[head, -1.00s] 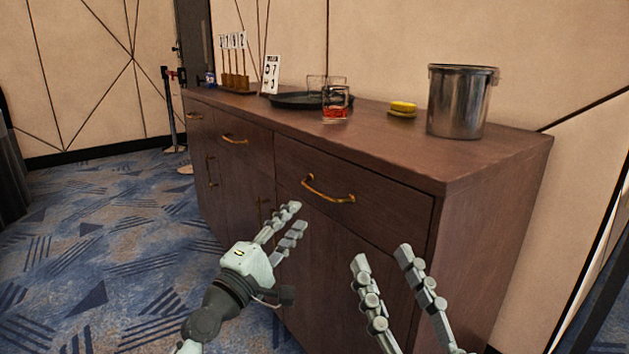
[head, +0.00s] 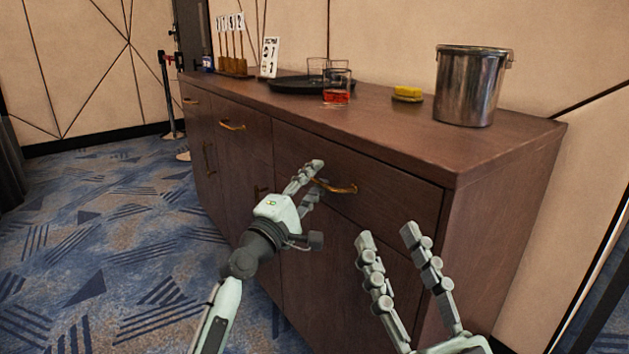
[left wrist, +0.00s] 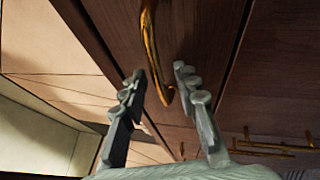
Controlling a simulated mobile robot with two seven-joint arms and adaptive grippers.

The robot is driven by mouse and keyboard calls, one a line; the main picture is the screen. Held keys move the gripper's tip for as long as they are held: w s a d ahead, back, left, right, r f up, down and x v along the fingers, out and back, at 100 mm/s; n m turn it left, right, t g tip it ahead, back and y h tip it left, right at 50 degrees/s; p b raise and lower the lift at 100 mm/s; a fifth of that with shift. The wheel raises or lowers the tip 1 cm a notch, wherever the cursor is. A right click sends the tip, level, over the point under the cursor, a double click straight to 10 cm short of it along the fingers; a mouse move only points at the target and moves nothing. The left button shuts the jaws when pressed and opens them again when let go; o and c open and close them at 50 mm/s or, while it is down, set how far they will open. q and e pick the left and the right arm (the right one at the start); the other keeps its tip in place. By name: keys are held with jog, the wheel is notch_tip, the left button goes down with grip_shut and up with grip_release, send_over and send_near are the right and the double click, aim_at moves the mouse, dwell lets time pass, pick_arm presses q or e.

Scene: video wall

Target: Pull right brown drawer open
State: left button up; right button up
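The right brown drawer (head: 398,195) is the top right front of the brown cabinet and looks shut. Its brass handle (head: 340,188) is partly hidden behind my left gripper (head: 315,172) in the head view. In the left wrist view, the handle (left wrist: 152,55) runs down between the two fingers of my left gripper (left wrist: 160,80). Those fingers are apart, with gaps on both sides of the handle. My right gripper (head: 388,235) is open and empty, in front of the cabinet's right part below the drawer.
On the cabinet top (head: 400,125) stand a metal bucket (head: 468,88), a yellow sponge (head: 408,92), a glass of red drink (head: 336,92), a dark tray (head: 285,86) and number cards (head: 269,57). Another drawer handle (head: 232,126) is to the left. Carpet (head: 100,240) is clear at left.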

pick_arm(q)
jog(key=shift+c, duration=0.3)
grip_shut()
